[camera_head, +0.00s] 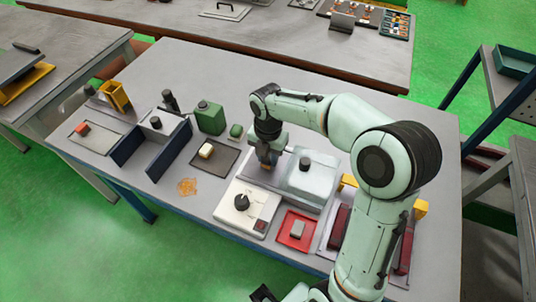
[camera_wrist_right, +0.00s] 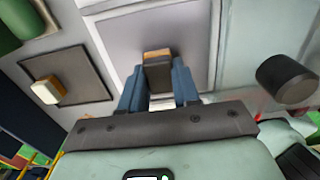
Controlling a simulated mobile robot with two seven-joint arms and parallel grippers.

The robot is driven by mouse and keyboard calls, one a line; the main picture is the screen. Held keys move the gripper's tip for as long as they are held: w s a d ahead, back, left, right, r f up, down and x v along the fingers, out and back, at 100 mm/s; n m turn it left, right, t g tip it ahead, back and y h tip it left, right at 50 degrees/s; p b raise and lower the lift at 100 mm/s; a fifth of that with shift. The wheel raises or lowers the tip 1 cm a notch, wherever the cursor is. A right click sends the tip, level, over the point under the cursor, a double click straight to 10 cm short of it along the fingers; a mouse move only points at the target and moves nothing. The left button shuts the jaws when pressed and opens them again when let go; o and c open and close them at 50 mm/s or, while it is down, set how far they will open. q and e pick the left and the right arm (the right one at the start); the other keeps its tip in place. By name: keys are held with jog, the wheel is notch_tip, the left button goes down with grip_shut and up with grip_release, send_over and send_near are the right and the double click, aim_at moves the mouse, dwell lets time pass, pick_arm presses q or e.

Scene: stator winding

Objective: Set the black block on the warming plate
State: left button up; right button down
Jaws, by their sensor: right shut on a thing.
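My right gripper (camera_head: 268,160) points down over a pale grey plate (camera_head: 252,168) on the table, left of a clear-lidded box. In the right wrist view the blue fingers (camera_wrist_right: 158,85) are shut on a dark block (camera_wrist_right: 158,76) with a tan part at its far end (camera_wrist_right: 157,53). Whether the block touches the surface below is unclear. A white square device (camera_head: 232,216), which looks like the warming plate, stands nearer the front.
The clear-lidded box (camera_head: 318,178) with a black knob stands right of the gripper. A red tray (camera_head: 287,241) holds a grey block (camera_head: 297,229). A dark mat (camera_head: 222,164) with a pale block (camera_head: 206,151), a green canister (camera_head: 209,117) and blue panels (camera_head: 168,152) stand left.

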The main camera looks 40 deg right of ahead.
jog(key=shift+f, duration=0.25)
pick_arm(q)
jog(key=shift+r, duration=0.1)
pick_arm(e)
jog(key=shift+f, duration=0.1)
dwell(0.7)
jog(key=shift+c, duration=2.4)
grip_release()
jog(key=shift+r+p, duration=1.15)
jog(key=shift+r, duration=0.3)
jog(key=shift+r+p, duration=1.35)
jog(key=shift+r, duration=0.75)
pick_arm(q)
jog(key=w+r, duration=0.3)
jog(key=r, duration=0.2)
jog(key=shift+w+r, duration=0.3)
jog(key=shift+r, duration=0.05)
